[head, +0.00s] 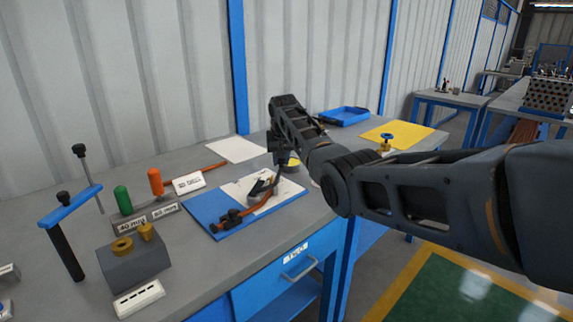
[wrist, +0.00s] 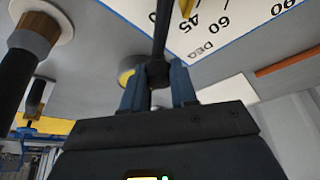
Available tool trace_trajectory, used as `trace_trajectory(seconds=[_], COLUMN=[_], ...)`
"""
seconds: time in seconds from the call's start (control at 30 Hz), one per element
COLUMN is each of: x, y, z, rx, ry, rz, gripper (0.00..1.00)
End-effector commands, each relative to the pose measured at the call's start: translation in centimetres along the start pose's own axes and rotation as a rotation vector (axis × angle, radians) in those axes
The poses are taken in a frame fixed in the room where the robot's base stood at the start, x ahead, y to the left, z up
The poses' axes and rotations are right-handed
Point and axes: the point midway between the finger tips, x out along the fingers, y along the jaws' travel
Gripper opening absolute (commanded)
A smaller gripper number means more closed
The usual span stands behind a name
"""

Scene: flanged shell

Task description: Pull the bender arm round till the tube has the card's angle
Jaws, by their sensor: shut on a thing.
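The tube bender (head: 258,192) stands on a blue board with a white dial plate (head: 285,190). A copper tube (head: 236,217) runs through it toward the front left. My gripper (head: 279,160) is above the bender, shut on the dark bender arm (wrist: 158,45); the two fingers (wrist: 157,82) sit either side of its dark end in the wrist view. There the dial (wrist: 240,25) shows 45, 60 and 90, with a yellow pointer (wrist: 203,10) near 45 and 60; its exact reading is unclear. The white card (head: 189,183) stands behind left, its print too small to read.
Left of the board are a green-handled and an orange-handled tool (head: 155,182), a grey block with brass pieces (head: 134,262) and a blue-topped stand (head: 69,206). A blue tray (head: 343,116) and yellow mat (head: 397,135) lie at the back right.

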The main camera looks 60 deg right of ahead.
Motion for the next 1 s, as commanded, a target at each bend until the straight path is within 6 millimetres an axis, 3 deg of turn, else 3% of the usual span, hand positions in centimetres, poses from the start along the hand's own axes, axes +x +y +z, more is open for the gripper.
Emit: trace_trajectory(seconds=[0.5,0.53,0.8,1.0], x=[0.03,0.03,0.05,0.06], y=[-0.47,-0.47,-0.43,-0.41], z=[-0.32,-0.32,-0.27,-0.25], rx=[-0.024,-0.024,-0.024,-0.024], ry=[0.004,0.004,0.002,0.001], rz=[-0.011,-0.011,-0.01,-0.01], gripper=[0.0,0.28,0.53,0.53])
